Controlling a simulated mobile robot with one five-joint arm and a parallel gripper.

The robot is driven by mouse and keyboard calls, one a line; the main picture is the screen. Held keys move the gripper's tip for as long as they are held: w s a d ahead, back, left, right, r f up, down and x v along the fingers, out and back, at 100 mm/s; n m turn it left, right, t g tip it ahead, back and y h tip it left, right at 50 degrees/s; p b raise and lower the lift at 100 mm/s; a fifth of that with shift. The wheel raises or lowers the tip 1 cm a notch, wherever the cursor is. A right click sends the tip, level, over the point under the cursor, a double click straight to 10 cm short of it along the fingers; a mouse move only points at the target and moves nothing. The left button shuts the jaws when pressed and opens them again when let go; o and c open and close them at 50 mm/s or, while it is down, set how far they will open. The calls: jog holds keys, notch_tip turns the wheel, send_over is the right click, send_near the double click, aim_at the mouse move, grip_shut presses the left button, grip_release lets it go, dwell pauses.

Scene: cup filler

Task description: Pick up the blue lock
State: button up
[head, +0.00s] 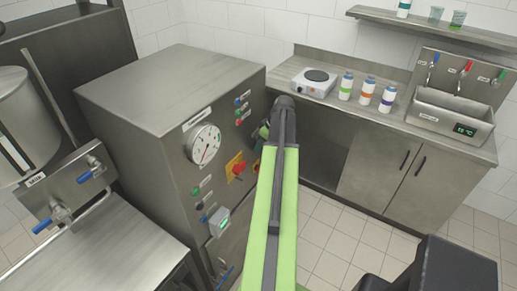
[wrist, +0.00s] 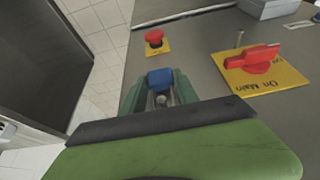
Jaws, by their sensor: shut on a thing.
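The blue lock (wrist: 160,79) sits between the green fingers of my gripper (wrist: 160,96) in the wrist view. My gripper is shut on it, just in front of the steel machine panel. Whether the lock touches the panel I cannot tell. In the head view my green arm reaches toward the machine's right side, and the gripper (head: 264,132) is largely hidden behind the arm. The lock cannot be made out in the head view.
The steel machine (head: 165,110) carries a red rotary switch on a yellow plate (wrist: 262,68), also seen in the head view (head: 237,167). A red push button (wrist: 154,38) is close to the gripper.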

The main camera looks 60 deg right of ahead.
grip_shut()
jog(key=shift+r+p, duration=1.05)
jog(key=s, duration=1.8)
jog(key=shift+f+b, duration=0.3)
